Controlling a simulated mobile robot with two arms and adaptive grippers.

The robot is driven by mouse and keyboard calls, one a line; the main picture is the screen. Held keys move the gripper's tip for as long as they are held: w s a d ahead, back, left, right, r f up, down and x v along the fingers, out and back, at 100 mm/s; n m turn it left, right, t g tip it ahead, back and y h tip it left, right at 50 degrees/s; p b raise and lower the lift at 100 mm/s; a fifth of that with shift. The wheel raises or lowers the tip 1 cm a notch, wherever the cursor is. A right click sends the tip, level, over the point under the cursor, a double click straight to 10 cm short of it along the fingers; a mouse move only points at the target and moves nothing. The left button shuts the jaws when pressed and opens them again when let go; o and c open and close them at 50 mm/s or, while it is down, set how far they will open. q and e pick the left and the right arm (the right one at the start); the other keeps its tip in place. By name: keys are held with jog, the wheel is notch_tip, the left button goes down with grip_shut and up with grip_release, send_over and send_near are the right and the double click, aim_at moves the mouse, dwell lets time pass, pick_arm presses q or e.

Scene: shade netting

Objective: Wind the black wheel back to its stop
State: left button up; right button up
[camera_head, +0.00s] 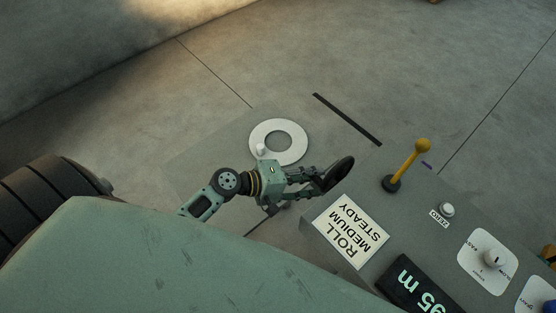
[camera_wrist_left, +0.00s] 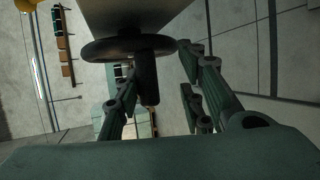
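The black wheel (camera_head: 338,175) is mounted on the side of the grey console and shows nearly edge-on in the head view. In the left wrist view the wheel (camera_wrist_left: 128,45) is a dark disc with a black peg handle (camera_wrist_left: 147,82) sticking out from it toward my gripper. My left gripper (camera_head: 312,182) is beside the wheel, on its left. In the left wrist view the fingers of my left gripper (camera_wrist_left: 158,72) stand apart, one on each side of the peg, with gaps showing. Whether either finger touches it cannot be told. My right gripper is not in view.
The console top (camera_head: 405,215) carries a yellow-knobbed lever (camera_head: 407,163), a ROLL MEDIUM STEADY card (camera_head: 345,230), a ZERO button (camera_head: 447,209), a dark display (camera_head: 420,285) and a white dial (camera_head: 488,261). A white ring (camera_head: 298,136) lies behind my left gripper. Open concrete floor lies beyond.

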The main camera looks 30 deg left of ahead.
pick_arm(q)
jog(key=s+a+t+b, duration=0.1)
jog(key=s+a+b, duration=0.45)
jog(key=b, duration=0.25)
jog(key=f+m+y, duration=0.1)
jog(key=f+m, duration=0.2)
jog(key=m, duration=0.2)
jog(key=w+a+f+m+g+y, duration=0.1)
jog(key=f+m, duration=0.2)
jog(key=m, duration=0.2)
jog(key=w+a+f+m+y, duration=0.1)
jog(key=f+m, duration=0.2)
jog(key=m, duration=0.2)
jog(key=shift+a+f, duration=0.1)
jog(key=shift+f, duration=0.3)
jog(key=m, duration=0.2)
jog(key=f, duration=0.1)
jog(key=shift+w+a+m+g+y, duration=0.25)
jog(key=shift+a+m+g+y, duration=0.05)
jog(key=shift+a+m+y, duration=0.1)
jog(key=shift+f, duration=0.15)
jog(key=shift+s+d, duration=0.1)
jog(key=shift+d, duration=0.1)
